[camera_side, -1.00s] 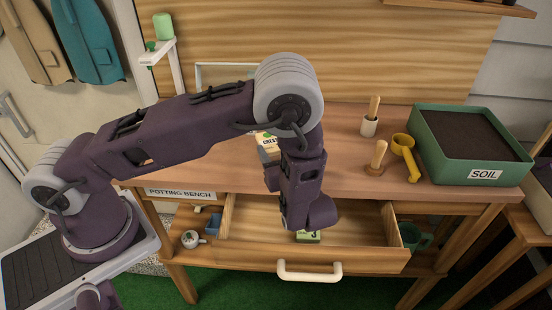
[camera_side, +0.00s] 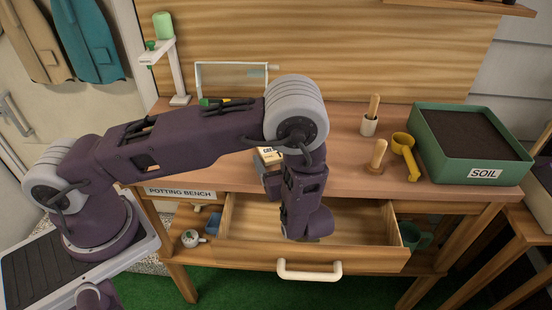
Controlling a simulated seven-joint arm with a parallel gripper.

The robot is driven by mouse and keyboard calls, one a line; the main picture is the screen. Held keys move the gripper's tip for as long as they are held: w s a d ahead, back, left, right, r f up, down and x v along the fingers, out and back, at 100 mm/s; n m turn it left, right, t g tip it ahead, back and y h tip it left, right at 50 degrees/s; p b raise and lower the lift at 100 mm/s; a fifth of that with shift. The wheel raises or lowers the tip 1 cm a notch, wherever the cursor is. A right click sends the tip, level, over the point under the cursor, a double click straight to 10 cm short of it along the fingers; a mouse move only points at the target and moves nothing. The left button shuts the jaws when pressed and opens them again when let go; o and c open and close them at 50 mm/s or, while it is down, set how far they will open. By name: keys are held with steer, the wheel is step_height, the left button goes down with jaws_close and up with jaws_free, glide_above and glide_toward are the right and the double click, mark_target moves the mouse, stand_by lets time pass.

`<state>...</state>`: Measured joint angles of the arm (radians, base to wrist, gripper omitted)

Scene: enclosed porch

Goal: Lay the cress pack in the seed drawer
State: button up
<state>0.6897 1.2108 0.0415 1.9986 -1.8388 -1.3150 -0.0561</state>
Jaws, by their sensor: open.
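The seed drawer (camera_side: 352,259) is pulled out from under the bench top, with its pale handle at the front. My gripper (camera_side: 308,228) is at the end of the arm, pointing down over the middle of the drawer. Its jaws are open, but the fingertips are hidden behind my wrist. A sliver of a small green thing (camera_side: 313,240) shows just below the gripper, in the drawer area. My arm covers most of it, so I cannot tell for sure that it is the cress pack, or whether the jaws are around it.
A cream, lettered packet or box (camera_side: 269,157) is partly hidden behind my arm. Wooden dibbers (camera_side: 377,157), a yellow scoop (camera_side: 404,153) and a green soil tray (camera_side: 430,150) stand on the right of the bench. The drawer's right part looks empty.

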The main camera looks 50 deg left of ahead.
mark_target(274, 156)
steer(key=v, duration=0.3)
steer(key=shift+s+d, duration=0.1)
steer(key=shift+d, duration=0.1)
steer(key=r, duration=0.7)
steer(key=shift+a, duration=0.2)
steer(key=w+d+r+m+t+h, duration=0.25)
steer(key=w+d+r+h, duration=0.25)
steer(key=w+r+h, duration=0.3)
steer(key=s+d+r+m+t+h, duration=0.1)
steer(key=s+d+r+m+h, duration=0.15)
steer(key=r+h, duration=0.2)
steer(key=s+d+r+m+t+h, duration=0.1)
steer(key=d+r+h, duration=0.25)
steer(key=r, duration=0.25)
steer(key=s+a+r+m+g+h, duration=0.25)
steer(key=s+m, duration=0.35)
steer(key=s, duration=0.9)
steer(key=s+a+f+g+y, duration=0.1)
steer(key=s+a+f+y, duration=0.1)
steer(key=s, duration=0.4)
steer(key=s+a+f+m+g+y, duration=0.1)
steer(key=s+a+f+y, duration=0.1)
steer(key=s+a, duration=0.3)
steer(key=shift+s+a+f+m, duration=0.2)
steer(key=shift+s+f+m, duration=0.15)
steer(key=shift+s, duration=0.8)
